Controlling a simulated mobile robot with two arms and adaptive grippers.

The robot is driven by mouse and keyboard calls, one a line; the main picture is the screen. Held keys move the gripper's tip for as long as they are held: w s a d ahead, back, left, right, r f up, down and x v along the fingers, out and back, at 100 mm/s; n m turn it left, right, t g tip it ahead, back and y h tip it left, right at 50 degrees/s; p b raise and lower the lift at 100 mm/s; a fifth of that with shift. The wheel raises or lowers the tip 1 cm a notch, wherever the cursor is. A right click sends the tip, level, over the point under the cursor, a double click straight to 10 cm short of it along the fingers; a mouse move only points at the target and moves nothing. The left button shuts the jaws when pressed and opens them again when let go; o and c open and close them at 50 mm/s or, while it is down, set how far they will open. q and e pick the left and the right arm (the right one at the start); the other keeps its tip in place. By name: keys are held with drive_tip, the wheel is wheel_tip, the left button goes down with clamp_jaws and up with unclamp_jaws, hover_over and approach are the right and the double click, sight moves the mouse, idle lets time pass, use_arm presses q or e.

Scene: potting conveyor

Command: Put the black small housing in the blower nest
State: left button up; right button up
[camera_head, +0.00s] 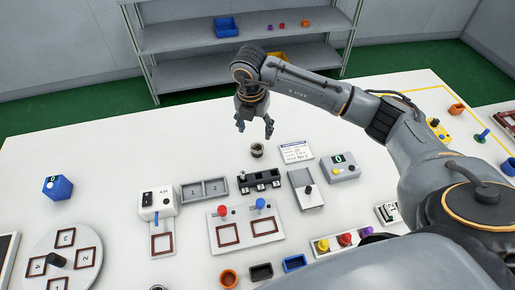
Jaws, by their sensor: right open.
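A small black open rectangular housing (261,271) sits at the front edge of the table, between an orange round cup and a blue housing. A white machine (158,200) stands left of centre, with a brown square frame nest (162,243) on the plate in front of it. This looks like the blower nest, but its label is too small to read. My right gripper (254,127) is open and empty, pointing down above a small dark round cup (257,150), far behind the black housing. My left gripper is not in view.
A plate with red and blue knobs (245,225) and a grey divided tray (204,191) stand mid-table. Shelves (240,40) stand beyond the table. The back left tabletop is clear.

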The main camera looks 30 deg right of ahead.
sight(257, 147)
wheel_tip(257, 147, down, 4)
drive_tip(key=shift+w+d+r, duration=0.15)
drive_tip(key=shift+r, duration=0.05)
drive_tip(key=shift+f+p, duration=0.5)
drive_tip(key=shift+p, duration=0.1)
drive_tip(key=f, duration=0.2)
drive_tip(key=f+p, duration=0.1)
drive_tip(key=shift+d+f+p, duration=0.2)
drive_tip(key=shift+f+p, duration=0.1)
drive_tip(key=shift+f, duration=0.5)
drive_tip(key=shift+c, duration=0.3)
drive_tip(key=c, duration=0.9)
drive_tip(key=shift+r, duration=0.1)
drive_tip(key=shift+c, duration=0.2)
